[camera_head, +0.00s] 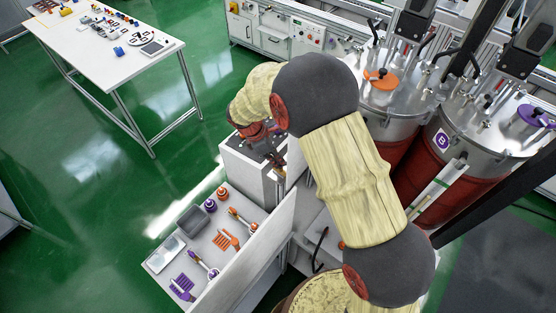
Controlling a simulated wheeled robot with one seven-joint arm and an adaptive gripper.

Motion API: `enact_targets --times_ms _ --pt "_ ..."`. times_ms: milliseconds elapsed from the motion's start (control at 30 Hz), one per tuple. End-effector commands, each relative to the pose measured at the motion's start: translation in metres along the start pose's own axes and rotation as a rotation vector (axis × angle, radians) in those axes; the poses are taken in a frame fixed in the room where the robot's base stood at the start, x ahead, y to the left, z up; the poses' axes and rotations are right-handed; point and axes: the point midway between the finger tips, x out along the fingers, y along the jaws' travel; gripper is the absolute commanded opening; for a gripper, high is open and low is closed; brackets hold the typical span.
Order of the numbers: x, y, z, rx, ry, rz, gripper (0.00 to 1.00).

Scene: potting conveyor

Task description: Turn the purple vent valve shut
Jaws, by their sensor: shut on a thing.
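A purple round fitting (533,115) with a dark handle sits on the lid of the right tank, which bears a purple B label (441,140). I take it for the vent valve, but cannot tell its turn position. My gripper (276,162) is far left of it, pointing down at the top of a white and grey box (246,170). It is small and partly hidden by my wrist. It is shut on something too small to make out.
The left tank's lid carries an orange fitting (380,79). A low bench (160,262) left of a white panel (262,250) holds orange and purple tools, purple and orange round parts and trays. A white table (85,50) stands far left. Green floor between is clear.

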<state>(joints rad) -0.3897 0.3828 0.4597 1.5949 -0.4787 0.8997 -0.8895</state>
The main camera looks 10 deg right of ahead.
Motion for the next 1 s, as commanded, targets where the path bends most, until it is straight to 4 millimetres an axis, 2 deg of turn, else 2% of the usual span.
enact_targets --times_ms 33,600,1000 --pt "0.006 -0.0056 0.0 -0.042 -0.004 0.005 0.0" --pt "0.0062 -0.0086 0.0018 -0.505 -0.001 0.194 0.0" --pt "0.007 -0.0092 0.0018 -0.667 0.001 0.262 0.0"
